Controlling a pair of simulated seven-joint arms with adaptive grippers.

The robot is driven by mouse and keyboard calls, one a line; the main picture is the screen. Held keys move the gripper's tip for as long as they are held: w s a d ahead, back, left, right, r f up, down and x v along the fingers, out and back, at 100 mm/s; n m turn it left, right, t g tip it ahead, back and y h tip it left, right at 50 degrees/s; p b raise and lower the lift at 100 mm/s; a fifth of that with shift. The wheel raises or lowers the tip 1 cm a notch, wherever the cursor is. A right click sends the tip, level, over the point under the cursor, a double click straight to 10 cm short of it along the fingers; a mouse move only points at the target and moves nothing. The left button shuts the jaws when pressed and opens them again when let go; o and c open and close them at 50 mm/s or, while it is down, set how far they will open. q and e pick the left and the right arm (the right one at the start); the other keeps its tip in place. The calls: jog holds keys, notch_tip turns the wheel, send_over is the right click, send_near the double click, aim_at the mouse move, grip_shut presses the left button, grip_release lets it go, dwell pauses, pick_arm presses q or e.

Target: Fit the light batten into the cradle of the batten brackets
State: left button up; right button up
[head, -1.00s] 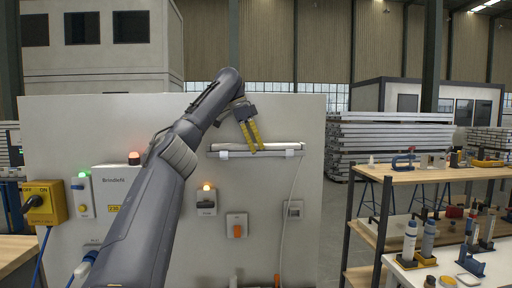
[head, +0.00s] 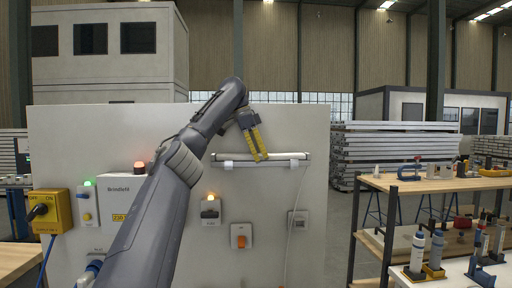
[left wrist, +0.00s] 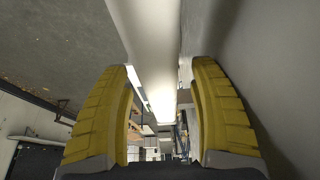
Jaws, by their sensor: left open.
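The light batten (head: 285,156) is a long pale bar lying almost level across the upper right of the white panel. Two white batten brackets, a left one (head: 228,165) and a right one (head: 294,163), show at its lower edge. I cannot tell whether the batten is fully seated in their cradles. My left gripper (head: 262,158) points down at the middle of the batten with its yellow fingers. In the left wrist view the fingers are open, one on each side of the batten (left wrist: 150,45), with gaps visible. My right gripper is not in view.
The white panel (head: 150,135) carries a yellow switch box (head: 52,211), lamps, and an orange switch (head: 241,237) below the batten. A pale cable (head: 291,200) hangs from the batten's right end. A shelf with tools (head: 430,184) stands at the right.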

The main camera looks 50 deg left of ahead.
pick_arm(q)
jog(key=shift+v, duration=2.85)
jog(key=shift+s+r, duration=0.15)
jog(key=shift+r, duration=0.15)
jog(key=shift+s+r, duration=0.1)
